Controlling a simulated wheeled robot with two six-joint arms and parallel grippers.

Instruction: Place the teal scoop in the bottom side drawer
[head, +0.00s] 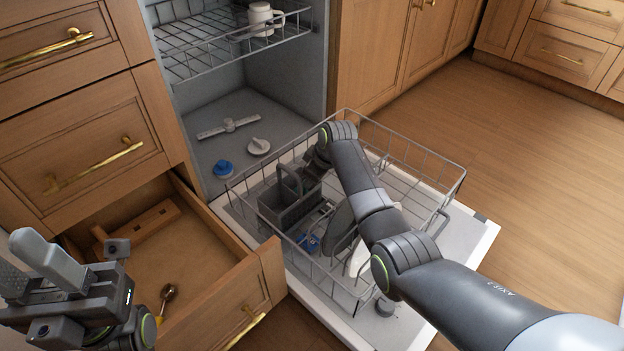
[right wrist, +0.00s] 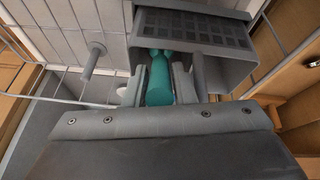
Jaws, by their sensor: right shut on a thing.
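The teal scoop (right wrist: 160,88) shows in the right wrist view, its handle between the fingers of my right gripper (right wrist: 160,90). The gripper is shut on it. The scoop's far end is at the grey cutlery basket (right wrist: 195,28); its lower part is hidden. In the head view my right gripper (head: 318,162) is at the cutlery basket (head: 285,208), mostly hidden by my arm, and the scoop cannot be made out. The bottom side drawer (head: 215,300) is pulled open at left. My left gripper (head: 35,265) is open and empty in front of the drawer's left side.
The dishwasher door is down with its wire lower rack (head: 350,118) pulled out, holding a blue item (head: 310,242) and plates. A white mug (head: 260,18) stands in the upper rack.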

